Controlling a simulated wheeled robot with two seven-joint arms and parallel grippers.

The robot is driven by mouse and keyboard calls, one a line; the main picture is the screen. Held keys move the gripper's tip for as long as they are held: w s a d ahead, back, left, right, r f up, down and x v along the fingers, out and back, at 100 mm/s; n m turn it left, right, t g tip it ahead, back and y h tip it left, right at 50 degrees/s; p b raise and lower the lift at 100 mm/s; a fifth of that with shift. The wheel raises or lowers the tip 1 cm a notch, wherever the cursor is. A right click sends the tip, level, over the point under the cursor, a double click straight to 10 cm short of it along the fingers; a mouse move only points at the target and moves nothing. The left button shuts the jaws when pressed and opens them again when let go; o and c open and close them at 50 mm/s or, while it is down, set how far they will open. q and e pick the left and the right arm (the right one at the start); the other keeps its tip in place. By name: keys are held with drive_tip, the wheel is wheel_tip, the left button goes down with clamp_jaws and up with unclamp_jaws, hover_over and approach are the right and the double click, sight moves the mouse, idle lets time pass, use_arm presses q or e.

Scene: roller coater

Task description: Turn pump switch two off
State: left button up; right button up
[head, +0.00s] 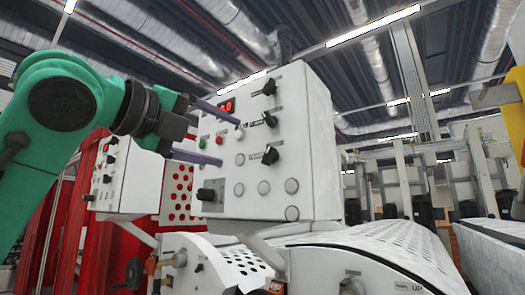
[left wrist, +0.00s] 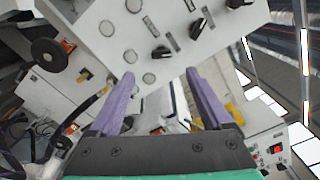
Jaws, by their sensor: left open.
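My left gripper (head: 230,142) is open and empty in front of the panel. In the left wrist view, a black switch (left wrist: 160,53) lies beyond the gap between its purple fingers (left wrist: 160,75).
A green button (head: 202,142), a red button (head: 219,139) and several round white buttons (head: 264,187) share the panel. A second control box (head: 130,180) stands at left. Perforated white covers (head: 380,250) lie below and right. A yellow part (head: 498,95) is at the right edge.

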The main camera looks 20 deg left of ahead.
use_arm(q)
drive_tip(key=p, duration=0.2)
approach(266, 154)
drive_tip(key=w, duration=0.2)
drive_tip(key=x, duration=0.2)
drive_tip(key=p+x, duration=0.1)
drive_tip(key=x, duration=0.4)
drive_tip(key=shift+s+d, duration=0.15)
drive_tip(key=shift+d, duration=0.15)
drive_tip(key=shift+w, duration=0.25)
drive_tip(key=shift+s+a, duration=0.25)
drive_tip(key=shift+w+d, duration=0.1)
drive_tip(key=shift+d, duration=0.05)
clamp_jaws()
use_arm(e)
drive_tip(key=r, duration=0.2)
drive_tip(key=w+r, duration=0.1)
drive_tip(key=shift+d+r, duration=0.15)
drive_tip(key=shift+r, duration=0.25)
